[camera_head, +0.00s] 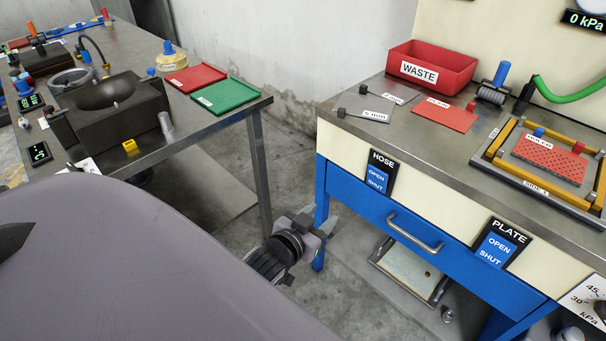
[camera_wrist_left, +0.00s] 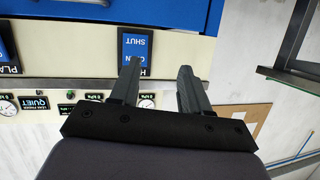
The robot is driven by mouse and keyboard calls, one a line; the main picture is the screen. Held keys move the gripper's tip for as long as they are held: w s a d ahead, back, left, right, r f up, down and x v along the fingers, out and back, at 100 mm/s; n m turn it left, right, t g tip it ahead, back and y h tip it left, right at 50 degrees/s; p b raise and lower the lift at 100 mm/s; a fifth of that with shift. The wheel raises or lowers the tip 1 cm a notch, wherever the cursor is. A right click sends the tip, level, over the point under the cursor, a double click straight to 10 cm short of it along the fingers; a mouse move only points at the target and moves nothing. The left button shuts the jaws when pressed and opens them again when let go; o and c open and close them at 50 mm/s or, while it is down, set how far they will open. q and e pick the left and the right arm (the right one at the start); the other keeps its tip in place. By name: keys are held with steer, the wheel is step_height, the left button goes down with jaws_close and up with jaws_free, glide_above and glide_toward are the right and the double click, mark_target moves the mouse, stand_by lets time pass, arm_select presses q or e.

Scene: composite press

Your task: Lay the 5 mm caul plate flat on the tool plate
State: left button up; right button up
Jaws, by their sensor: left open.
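The caul plate (camera_head: 358,107) marked 5 mm is a thin grey sheet with a dark knob at its left edge. It lies flat at the left end of the right-hand bench top. A grey plate (camera_head: 484,168) at the right, probably the tool plate, carries a yellow frame and a perforated red sheet. My left gripper (camera_head: 318,222) is open and empty, below bench height at the bench's left front corner, apart from the caul plate. Its two fingers (camera_wrist_left: 158,82) show in the left wrist view, with nothing between them. My right gripper is not in view.
Behind the caul plate lie another grey sheet (camera_head: 397,90) with a knob, and a red waste bin (camera_head: 432,70). A red sheet (camera_head: 445,116) and a roller (camera_head: 492,92) lie between it and the frame (camera_head: 490,150). A drawer handle (camera_head: 415,234) projects from the front.

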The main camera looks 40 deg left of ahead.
arm_select(q)
steer(key=s+d+f+m+g+h, duration=0.1)
steer(key=s+d+f+g, duration=0.1)
steer(key=s+d+f, duration=0.2)
steer(key=s+d+f+m+g+h, duration=0.1)
steer(key=s+f, duration=0.4)
steer(key=s, duration=0.6)
steer(key=d+g+h, duration=0.1)
steer(key=d, duration=0.1)
steer(key=shift+s+d+f, duration=0.2)
steer(key=shift+s+d, duration=0.05)
steer(key=shift+d, duration=0.15)
step_height(320, 180, up, 5)
steer(key=p, duration=0.4)
steer(key=shift+a+f+p, duration=0.1)
steer(key=shift+f+p, duration=0.1)
steer(key=shift+p, duration=0.15)
